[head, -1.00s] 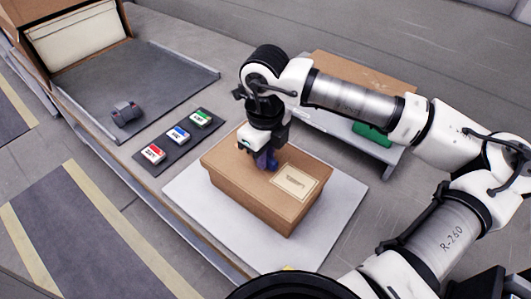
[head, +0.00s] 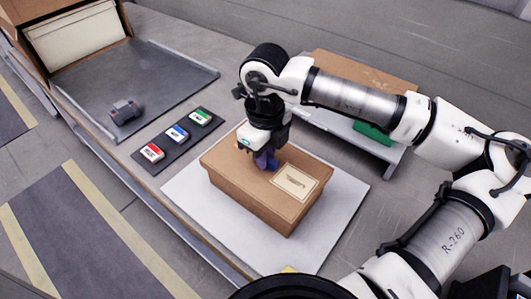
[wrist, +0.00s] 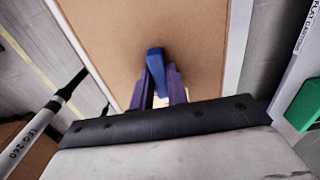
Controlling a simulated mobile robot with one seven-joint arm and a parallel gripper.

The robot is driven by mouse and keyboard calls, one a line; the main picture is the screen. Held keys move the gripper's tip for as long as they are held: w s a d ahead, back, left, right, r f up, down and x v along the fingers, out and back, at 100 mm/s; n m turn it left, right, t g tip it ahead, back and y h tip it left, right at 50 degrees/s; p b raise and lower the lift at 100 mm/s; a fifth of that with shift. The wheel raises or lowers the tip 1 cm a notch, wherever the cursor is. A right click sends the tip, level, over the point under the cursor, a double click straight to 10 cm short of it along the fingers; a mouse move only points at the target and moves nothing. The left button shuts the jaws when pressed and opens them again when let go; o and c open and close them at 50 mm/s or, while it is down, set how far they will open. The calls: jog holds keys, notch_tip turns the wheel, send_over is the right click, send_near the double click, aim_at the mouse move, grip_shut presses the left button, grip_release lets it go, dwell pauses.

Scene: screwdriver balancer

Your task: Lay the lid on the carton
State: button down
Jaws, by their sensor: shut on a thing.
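The brown cardboard carton (head: 245,203) stands on a pale sheet on the bench. The flat brown lid (head: 226,158) lies over its top, edges lined up with the carton as far as I can see; any thin gap cannot be told. In the wrist view the lid (wrist: 105,42) fills the middle and bears a blue grip tab (wrist: 155,62). My gripper (head: 266,163), pointing down at the lid's middle, is shut on this tab. Its purple fingers (wrist: 158,92) show on both sides of the tab. The carton's inside is hidden.
A pale label (head: 297,181) is on the lid. The pale sheet (head: 185,195) leaves bare room around the carton. Red, blue and green cards lie on a dark strip (head: 157,140). A grey device (head: 124,112) sits on a grey tray (head: 165,75). Flat cardboard (head: 350,75) lies behind my arm.

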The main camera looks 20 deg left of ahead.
jog(key=c, duration=1.3)
grip_release()
notch_tip(320, 180, up, 14)
jog(key=b, duration=0.1)
jog(key=shift+f, duration=0.15)
